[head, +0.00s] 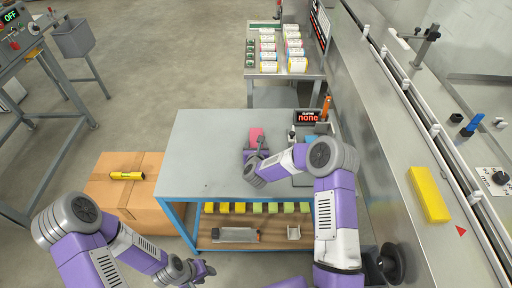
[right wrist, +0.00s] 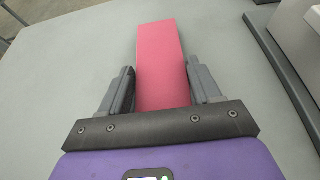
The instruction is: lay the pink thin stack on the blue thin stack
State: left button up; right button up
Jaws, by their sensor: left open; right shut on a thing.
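The pink thin stack (right wrist: 160,52) is a flat pink slab between the two fingers of my right gripper (right wrist: 162,82), which is shut on it. In the head view the pink stack (head: 257,136) shows over the grey table's middle, with my right gripper (head: 257,150) at its near end. I cannot tell whether it touches the tabletop. My left gripper (head: 203,272) is open and empty, low in the head view in front of the table.
The grey table (head: 205,150) is bare on its left. A cardboard box (head: 100,172) bearing a yellow roll (head: 126,176) is left. A conveyor (head: 425,145) runs along the right.

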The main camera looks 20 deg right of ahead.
jog(key=shift+r, duration=0.15)
jog(key=shift+f, duration=0.25)
jog(key=o, duration=1)
jog(key=shift+r, duration=0.1)
